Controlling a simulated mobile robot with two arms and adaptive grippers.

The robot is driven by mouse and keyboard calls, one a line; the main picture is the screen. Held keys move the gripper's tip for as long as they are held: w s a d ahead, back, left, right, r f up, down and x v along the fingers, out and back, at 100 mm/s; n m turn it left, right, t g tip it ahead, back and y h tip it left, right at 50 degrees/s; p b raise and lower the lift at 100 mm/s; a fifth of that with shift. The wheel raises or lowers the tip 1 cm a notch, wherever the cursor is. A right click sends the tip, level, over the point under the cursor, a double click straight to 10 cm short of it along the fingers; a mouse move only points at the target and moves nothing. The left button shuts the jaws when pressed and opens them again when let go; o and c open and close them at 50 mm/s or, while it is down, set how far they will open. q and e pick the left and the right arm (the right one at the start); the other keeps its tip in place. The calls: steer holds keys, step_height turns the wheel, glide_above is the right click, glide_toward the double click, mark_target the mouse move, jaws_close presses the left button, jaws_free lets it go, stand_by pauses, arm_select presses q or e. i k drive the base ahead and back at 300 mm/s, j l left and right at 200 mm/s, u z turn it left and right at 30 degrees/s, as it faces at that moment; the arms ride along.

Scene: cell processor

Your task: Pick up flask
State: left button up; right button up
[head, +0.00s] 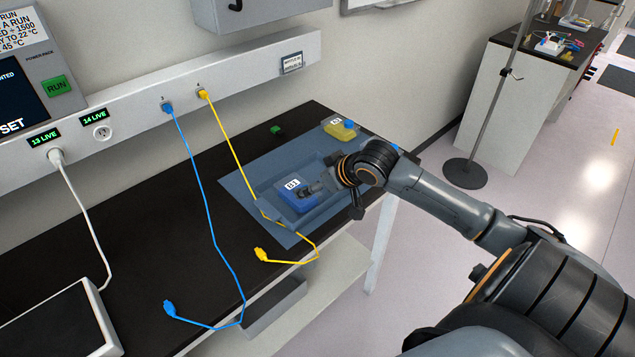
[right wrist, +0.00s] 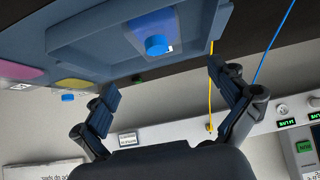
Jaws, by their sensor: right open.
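A blue flask (head: 290,197) with a white number label lies in a shallow blue-grey tray (head: 262,200) on the dark bench. In the right wrist view its blue cap (right wrist: 157,44) faces the camera, ahead of the fingers. A yellow flask (head: 341,131) with a blue cap sits farther back on the bench. It also shows at the left of the right wrist view (right wrist: 76,86). My right gripper (right wrist: 163,78) is open and empty, its fingers spread wide, over the tray's right side beside the blue flask. My left gripper is out of view.
A yellow cable (head: 233,148) hangs from the wall rail and crosses the tray's front. A blue cable (head: 205,210) hangs left of it onto the bench. A small green object (head: 277,130) sits behind the tray. A stand (head: 465,174) is on the floor at right.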

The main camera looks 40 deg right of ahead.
mark_target(344, 130)
steer(key=z, duration=1.4)
